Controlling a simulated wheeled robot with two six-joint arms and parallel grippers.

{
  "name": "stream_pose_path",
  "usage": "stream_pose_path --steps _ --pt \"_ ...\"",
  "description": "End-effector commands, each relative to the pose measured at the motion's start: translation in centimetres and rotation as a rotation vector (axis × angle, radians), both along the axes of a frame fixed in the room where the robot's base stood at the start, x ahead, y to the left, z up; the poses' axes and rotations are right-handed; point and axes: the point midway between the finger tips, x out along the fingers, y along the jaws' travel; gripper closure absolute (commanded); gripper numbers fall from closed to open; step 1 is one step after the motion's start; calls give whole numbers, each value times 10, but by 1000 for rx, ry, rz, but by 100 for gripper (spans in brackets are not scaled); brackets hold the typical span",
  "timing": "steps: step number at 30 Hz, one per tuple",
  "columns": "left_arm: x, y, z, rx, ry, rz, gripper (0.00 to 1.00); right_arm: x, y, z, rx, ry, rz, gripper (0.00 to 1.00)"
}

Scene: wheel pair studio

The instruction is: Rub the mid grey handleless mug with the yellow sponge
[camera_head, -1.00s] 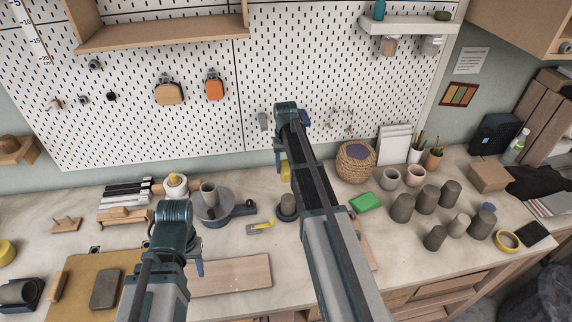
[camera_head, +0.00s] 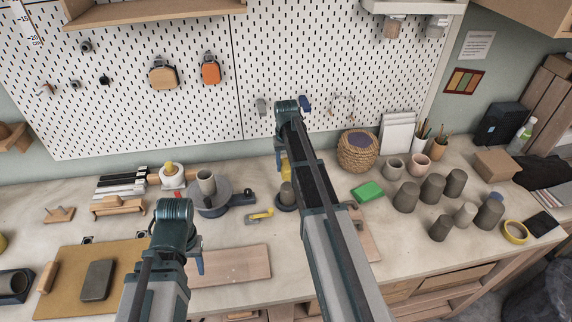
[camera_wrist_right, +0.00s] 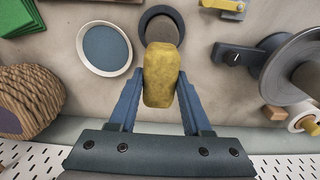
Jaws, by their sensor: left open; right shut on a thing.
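My right gripper (camera_wrist_right: 160,95) is shut on the yellow sponge (camera_wrist_right: 161,78), which also shows in the head view (camera_head: 286,168), partly hidden by my right arm. A grey handleless mug (camera_head: 286,192) stands in a dark round dish (camera_head: 284,208) just below the sponge. In the right wrist view the sponge covers part of this mug (camera_wrist_right: 160,31); I cannot tell whether they touch. My left gripper (camera_head: 198,262) is open and empty over the front of the bench, left of the mug.
Another grey mug (camera_head: 206,183) stands on a turntable (camera_head: 222,203) to the left. Several grey mugs (camera_head: 432,187) stand at the right. The pegboard (camera_head: 330,60) rises behind.

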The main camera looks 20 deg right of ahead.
Motion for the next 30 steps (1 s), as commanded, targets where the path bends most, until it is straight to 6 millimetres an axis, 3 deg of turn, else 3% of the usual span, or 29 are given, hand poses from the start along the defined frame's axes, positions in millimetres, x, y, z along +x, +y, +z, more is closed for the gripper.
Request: stream_pose_path --steps 1,3,5,18,30 --pt "0 0 -15 1 0 -2 50 0 0 -15 0 0 0 100" --pt "0 0 -24 1 0 -4 50 0 0 -24 0 0 0 100" --pt "0 0 -14 1 0 -4 50 -13 3 -15 0 0 0 100" --pt "0 0 -14 1 0 -3 50 -64 17 -14 0 0 0 100" --pt "0 0 -14 1 0 -3 50 -68 18 -14 0 0 0 100"
